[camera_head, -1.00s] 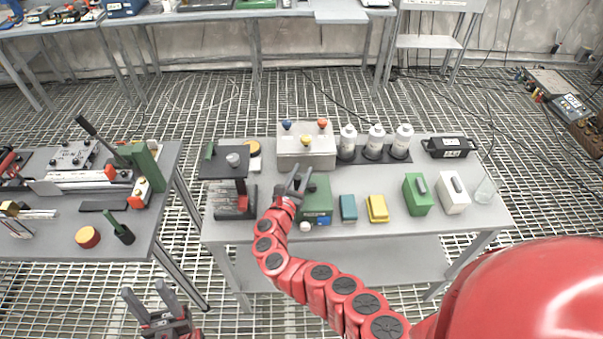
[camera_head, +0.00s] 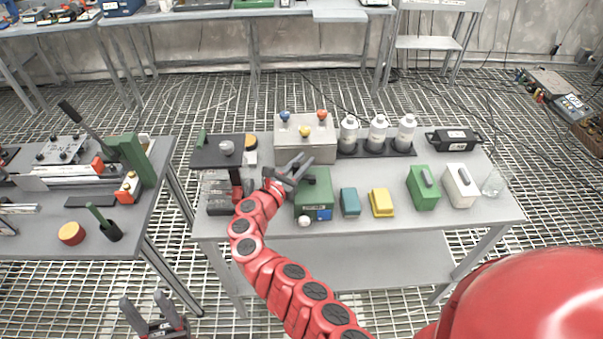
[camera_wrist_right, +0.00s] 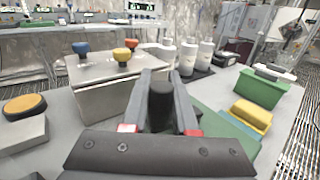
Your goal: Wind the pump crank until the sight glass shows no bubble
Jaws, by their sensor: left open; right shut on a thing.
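The pump looks to be the green box (camera_head: 313,197) on the middle table, with a blue patch and a round pale knob or glass (camera_head: 305,221) on its front. I cannot tell which part is the sight glass, nor see a bubble. My right gripper (camera_head: 297,170) is at the box's back left edge. In the right wrist view its fingers (camera_wrist_right: 160,95) are shut on an upright black crank handle (camera_wrist_right: 161,103). The crank's arm is hidden below the gripper. My left gripper (camera_head: 150,308) is open and empty, low at the left, off the table.
A grey box with coloured knobs (camera_head: 304,146) stands just behind the right gripper. A black-topped stand (camera_head: 217,158) is left of it. White bottles (camera_head: 377,135), a teal block (camera_head: 350,202) and a yellow block (camera_head: 381,203) are to the right. A gap separates the left table.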

